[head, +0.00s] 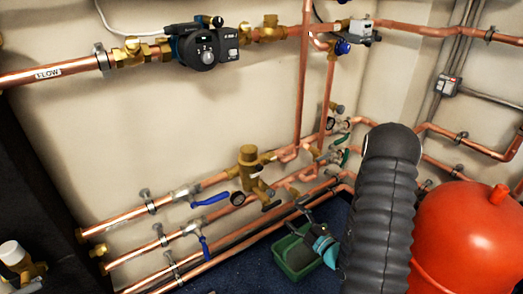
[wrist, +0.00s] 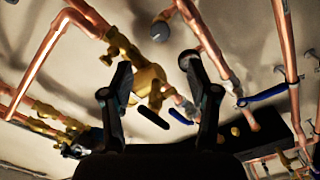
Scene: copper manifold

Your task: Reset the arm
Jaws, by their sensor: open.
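My gripper (wrist: 160,105) is open in the wrist view, its two dark fingers apart with nothing held between them. Beyond the fingers is a brass valve body (wrist: 148,80) with a dark handle; I cannot tell how far off it is. In the head view my arm rises in a black ribbed sleeve (head: 378,215) at the lower right, in front of the pipes. A dark shape with a teal band (head: 322,246) beside the sleeve looks like my wrist end; its fingers are too small to judge there.
Copper pipes (head: 185,192) with blue-handled valves (head: 211,199) run along the wall. A brass mixing valve (head: 248,160) stands among them. A pump (head: 205,46) sits on the upper pipe. A red tank (head: 465,240) is close right of my arm. A green box (head: 290,262) is on the floor.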

